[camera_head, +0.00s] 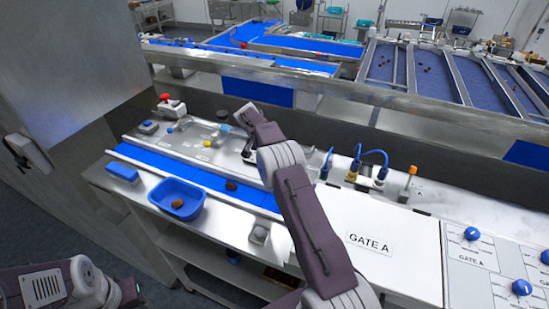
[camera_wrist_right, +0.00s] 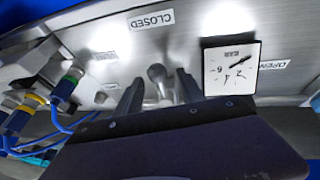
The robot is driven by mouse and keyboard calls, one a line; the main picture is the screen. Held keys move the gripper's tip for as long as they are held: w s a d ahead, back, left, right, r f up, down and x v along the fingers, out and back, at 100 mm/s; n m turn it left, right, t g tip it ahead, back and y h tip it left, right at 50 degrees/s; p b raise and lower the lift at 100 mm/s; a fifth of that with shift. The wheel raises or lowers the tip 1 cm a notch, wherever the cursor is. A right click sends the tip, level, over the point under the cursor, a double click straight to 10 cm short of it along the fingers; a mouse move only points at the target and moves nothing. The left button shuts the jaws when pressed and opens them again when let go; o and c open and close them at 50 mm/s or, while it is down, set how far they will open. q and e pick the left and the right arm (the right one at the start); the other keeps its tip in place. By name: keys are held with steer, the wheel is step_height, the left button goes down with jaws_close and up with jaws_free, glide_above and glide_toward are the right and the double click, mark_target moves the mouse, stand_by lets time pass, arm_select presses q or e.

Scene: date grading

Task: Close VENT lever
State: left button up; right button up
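In the right wrist view, a lever with a round grey knob (camera_wrist_right: 157,72) stands on the metal panel, between a CLOSED label (camera_wrist_right: 152,20) and an OPEN label (camera_wrist_right: 274,64). No VENT label is readable. My right gripper (camera_wrist_right: 160,88) is open, one finger on each side of the lever, with visible gaps beside the knob. Its palm hides the lower part of this view. In the head view, my right arm reaches over the panel (camera_head: 190,140), and its end hides the lever. My left arm's dark end (camera_head: 125,292) is at the lower left; its fingers are not clear.
A square gauge (camera_wrist_right: 230,70) is close beside the right finger. Blue cables with connectors (camera_head: 353,172) stand right of my arm. A blue bowl (camera_head: 178,199) and blue belt (camera_head: 200,176) lie in front. A red button (camera_head: 165,98) is at the back left.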

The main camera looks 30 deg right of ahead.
steer(key=shift+w, duration=0.1)
steer(key=b+v, duration=0.1)
steer(key=v, duration=0.1)
steer(key=shift+a+r, duration=0.15)
steer(key=shift+r, duration=0.15)
steer(key=v, duration=0.6)
steer(key=shift+r, duration=0.1)
